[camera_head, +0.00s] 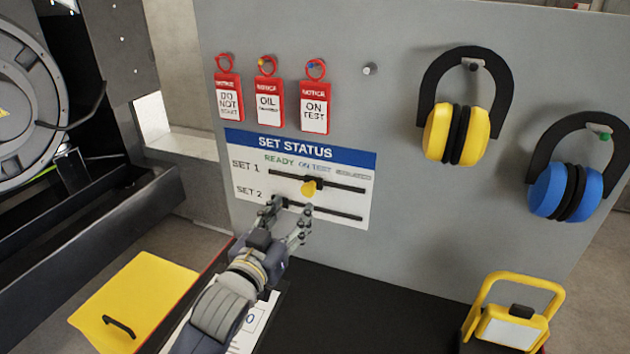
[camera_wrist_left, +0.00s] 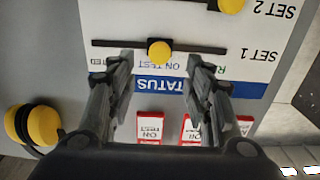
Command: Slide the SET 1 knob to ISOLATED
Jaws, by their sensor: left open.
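The SET STATUS board (camera_head: 248,186) is on the grey panel, with READY, ON TEST and ISOLATED printed along its top. The yellow SET 1 knob (camera_head: 308,188) sits mid-slot under ON TEST. In the left wrist view, upside down, the SET 1 knob (camera_wrist_left: 159,50) shows between the fingertips. The SET 2 knob (camera_wrist_left: 231,5) is near the SET 2 label there; the gripper hides it in the head view. My left gripper (camera_head: 291,210) is open and empty, just below the SET 1 knob in the head view; I cannot tell if it touches. My right gripper is not in view.
Red tags (camera_head: 269,100) hang above the board. Yellow earmuffs (camera_head: 458,130) and blue earmuffs (camera_head: 565,190) hang at right. A yellow work lamp (camera_head: 510,325) stands on the black surface (camera_head: 375,315) below. A yellow lidded box (camera_head: 140,295) is at lower left.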

